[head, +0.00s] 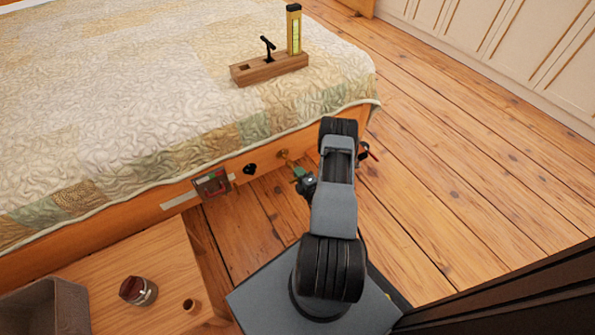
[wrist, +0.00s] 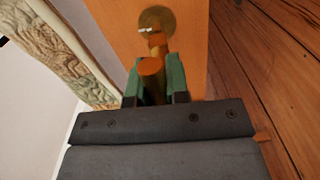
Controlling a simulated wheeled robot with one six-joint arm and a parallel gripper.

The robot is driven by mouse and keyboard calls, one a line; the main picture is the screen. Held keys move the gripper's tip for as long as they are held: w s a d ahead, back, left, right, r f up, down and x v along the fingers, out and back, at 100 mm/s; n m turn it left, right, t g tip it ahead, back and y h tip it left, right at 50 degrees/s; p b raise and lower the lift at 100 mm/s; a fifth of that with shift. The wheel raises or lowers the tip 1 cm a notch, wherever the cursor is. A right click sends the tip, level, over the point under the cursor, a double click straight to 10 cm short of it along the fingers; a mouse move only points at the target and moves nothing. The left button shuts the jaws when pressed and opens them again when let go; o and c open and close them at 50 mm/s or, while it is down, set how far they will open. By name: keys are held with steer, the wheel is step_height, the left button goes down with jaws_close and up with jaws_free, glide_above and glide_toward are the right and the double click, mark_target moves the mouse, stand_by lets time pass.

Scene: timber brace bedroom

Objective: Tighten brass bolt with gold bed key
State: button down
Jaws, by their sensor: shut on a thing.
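The brass bolt (wrist: 157,14) shows as a round brass disc on the wooden bed rail in the wrist view, and near the rail's right end in the head view (head: 283,154). My gripper (wrist: 154,76) has green fingers and is shut on the gold bed key (wrist: 151,67). The key lies between the fingers and points at the brass bolt. Its far end overlaps the disc in the wrist view; I cannot tell whether it is seated on the bolt. In the head view my gripper (head: 300,174) is just right of and below the bolt, with the key mostly hidden.
A black bolt (head: 249,169) and a grey-red box (head: 212,183) are on the rail to the left. A wooden holder (head: 250,75) with a black key and yellow level is on the quilt. A small table (head: 150,262) holds a jar.

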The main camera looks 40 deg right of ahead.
steer(key=shift+s+a+p, duration=0.2)
steer(key=shift+s, duration=1.15)
steer(key=shift+s+a+p, duration=0.15)
steer(key=shift+s+p, duration=0.05)
steer(key=shift+s, duration=1.15)
steer(key=w+a+r+n+g+y+p, duration=0.1)
steer(key=w+a+r+n+y, duration=0.4)
steer(key=a+r, duration=0.8)
steer(key=w+a+r+n+g+y, duration=0.15)
steer(key=w+a+r+y, duration=0.4)
steer(key=a+r, duration=0.65)
step_height(320, 180, up, 29)
steer(key=d+p, duration=0.2)
steer(key=p, duration=3.1)
steer(key=shift+s+n, duration=0.3)
steer(key=shift+n, duration=0.05)
steer(key=shift+d+t, duration=0.1)
steer(key=shift+t, duration=0.25)
